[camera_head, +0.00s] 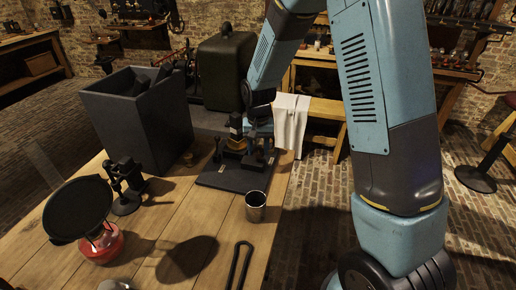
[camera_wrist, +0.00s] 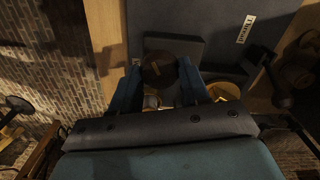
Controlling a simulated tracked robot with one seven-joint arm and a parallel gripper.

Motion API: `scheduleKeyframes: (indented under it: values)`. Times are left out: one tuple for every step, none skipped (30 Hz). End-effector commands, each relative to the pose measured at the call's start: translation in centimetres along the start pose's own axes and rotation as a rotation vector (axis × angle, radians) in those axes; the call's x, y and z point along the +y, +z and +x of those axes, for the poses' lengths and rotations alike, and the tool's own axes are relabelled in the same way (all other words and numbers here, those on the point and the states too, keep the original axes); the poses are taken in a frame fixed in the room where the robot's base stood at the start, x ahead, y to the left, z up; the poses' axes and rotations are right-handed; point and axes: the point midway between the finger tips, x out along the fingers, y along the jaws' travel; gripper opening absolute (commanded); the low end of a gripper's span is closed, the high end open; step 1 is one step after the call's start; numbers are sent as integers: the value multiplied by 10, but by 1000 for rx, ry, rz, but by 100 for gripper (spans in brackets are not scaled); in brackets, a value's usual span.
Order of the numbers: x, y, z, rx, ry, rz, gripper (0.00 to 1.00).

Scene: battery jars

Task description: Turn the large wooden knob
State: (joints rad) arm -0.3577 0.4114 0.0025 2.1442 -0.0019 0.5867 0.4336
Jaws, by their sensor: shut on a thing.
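The large wooden knob (camera_wrist: 158,72) is a dark brown round piece in the wrist view, between the two blue fingers of my gripper (camera_wrist: 160,84). The fingers are shut on it from its left and right sides. The knob sits over a dark block on a dark base plate (camera_wrist: 215,18). In the head view, my gripper reaches down over the device on its dark base plate (camera_head: 228,181), near the table's far right edge. I cannot clearly make out the knob there, as the arm end and device parts crowd it. Brass-coloured parts (camera_wrist: 224,91) show beside the right finger.
A tall grey open box (camera_head: 130,115) stands left of the device and a dark green case (camera_head: 225,70) behind it. A metal cup (camera_head: 255,206) is close in front. A black pan on a red burner (camera_head: 101,245) is at left. White cloth (camera_head: 290,122) hangs behind.

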Motion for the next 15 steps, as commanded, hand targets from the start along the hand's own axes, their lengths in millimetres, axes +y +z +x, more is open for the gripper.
scheduleKeyframes:
  values:
    - [2, -2, 0, 4, -1, -38, 15]
    - [2, -2, 0, 4, -1, -66, 15]
    - [1, -2, 0, 4, -1, -105, 15]
    - [1, -2, 0, 4, -1, -134, 15]
    - [1, -2, 0, 4, 0, -163, 15]
    - [1, -2, 0, 4, 0, -201, 15]
    - [1, -2, 0, 4, -1, -228, 15]
    - [1, -2, 0, 4, -1, -256, 15]
    - [1, -2, 0, 4, -1, -294, 15]
    - [1, -2, -1, 5, 0, -323, 15]
    - [1, -2, -1, 5, 0, -350, 15]
    - [1, -2, -1, 5, 0, -384, 15]
    - [1, -2, -1, 5, 0, -410, 15]
    - [1, -2, -1, 5, -1, -436, 15]
    - [0, -2, -1, 5, 0, -469, 15]
